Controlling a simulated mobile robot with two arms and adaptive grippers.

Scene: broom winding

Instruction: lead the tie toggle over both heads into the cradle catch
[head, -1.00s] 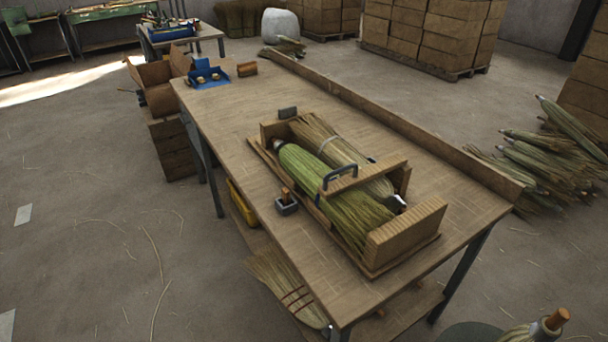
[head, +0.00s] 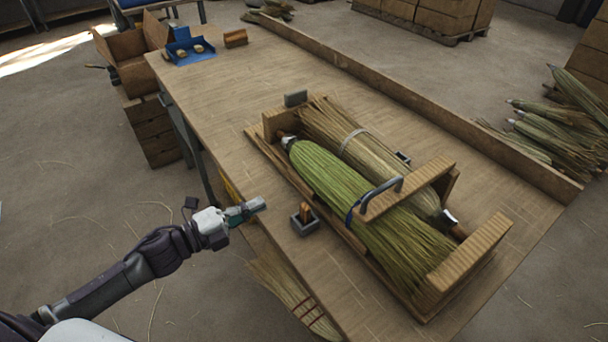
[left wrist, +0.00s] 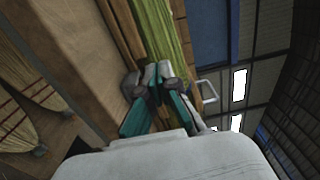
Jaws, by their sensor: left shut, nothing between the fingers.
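Two broom heads, a green one (head: 335,178) and a straw-coloured one (head: 335,130), lie side by side in the wooden cradle (head: 472,256). A pale band circles the straw head. A grey handle-like loop with a blue end (head: 378,195) stands by the cradle's crosspiece. A small wooden peg, perhaps the toggle (head: 305,210), stands upright in a dark holder beside the cradle. I cannot tell which part is the catch. My left gripper (head: 260,205) is shut and empty, left of the peg and apart from it. The left wrist view shows its fingers (left wrist: 157,75) together, with green bristles beyond. My right gripper is out of view.
A wooden rail (head: 400,92) runs along the table's right edge. A blue tray (head: 190,50) sits at the far end. A broom (head: 295,295) lies below the near edge.

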